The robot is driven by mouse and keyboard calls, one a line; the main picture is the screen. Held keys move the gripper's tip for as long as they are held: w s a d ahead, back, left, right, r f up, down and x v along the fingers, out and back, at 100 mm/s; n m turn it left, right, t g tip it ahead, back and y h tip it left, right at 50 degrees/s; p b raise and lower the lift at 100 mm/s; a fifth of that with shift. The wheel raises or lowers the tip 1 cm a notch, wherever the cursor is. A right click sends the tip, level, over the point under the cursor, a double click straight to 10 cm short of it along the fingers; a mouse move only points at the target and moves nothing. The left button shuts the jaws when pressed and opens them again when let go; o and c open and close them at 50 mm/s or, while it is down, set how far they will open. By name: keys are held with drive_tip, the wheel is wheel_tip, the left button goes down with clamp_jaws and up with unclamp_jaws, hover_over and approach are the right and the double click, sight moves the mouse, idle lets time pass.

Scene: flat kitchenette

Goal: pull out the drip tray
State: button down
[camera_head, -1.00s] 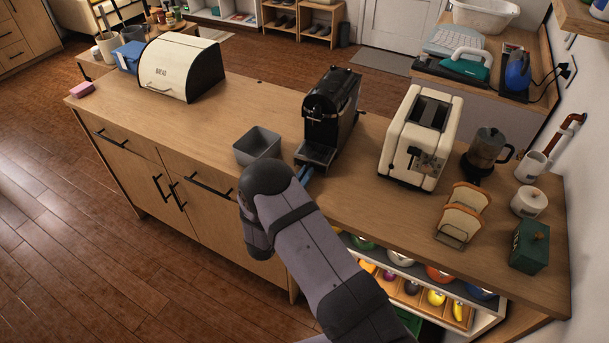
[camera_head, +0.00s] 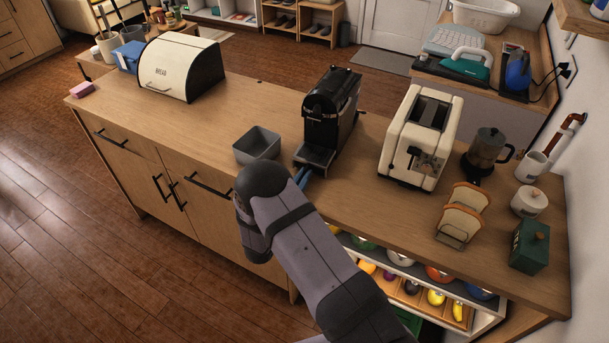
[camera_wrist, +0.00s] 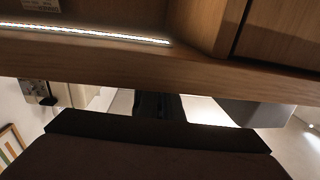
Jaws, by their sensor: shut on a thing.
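The black coffee machine (camera_head: 330,108) stands upright on the wooden counter. Its drip tray (camera_head: 314,157) is at the machine's base, facing the counter's front edge. My gripper (camera_head: 303,177) shows as blue fingers at the front of the tray, shut on it. My own arm hides most of the gripper, and the exact grip on the tray is hidden. In the wrist view the machine (camera_wrist: 158,106) shows as a dark shape beyond a dark block that fills the bottom; I cannot make out fingertips there.
A grey open bin (camera_head: 257,145) stands just left of the tray. A cream toaster (camera_head: 417,137) stands to the right, then a toast rack (camera_head: 461,217) and a moka pot (camera_head: 487,150). A bread box (camera_head: 183,66) is far left. The counter between bread box and bin is clear.

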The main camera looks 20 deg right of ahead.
drive_tip(key=v, duration=1.2)
drive_tip(key=shift+b, duration=0.3)
drive_tip(key=c, duration=1.9)
unclamp_jaws()
drive_tip(key=b+v, duration=0.2)
drive_tip(key=v, duration=0.5)
drive_tip(key=shift+s+a+b, duration=0.15)
drive_tip(key=shift+b, duration=0.15)
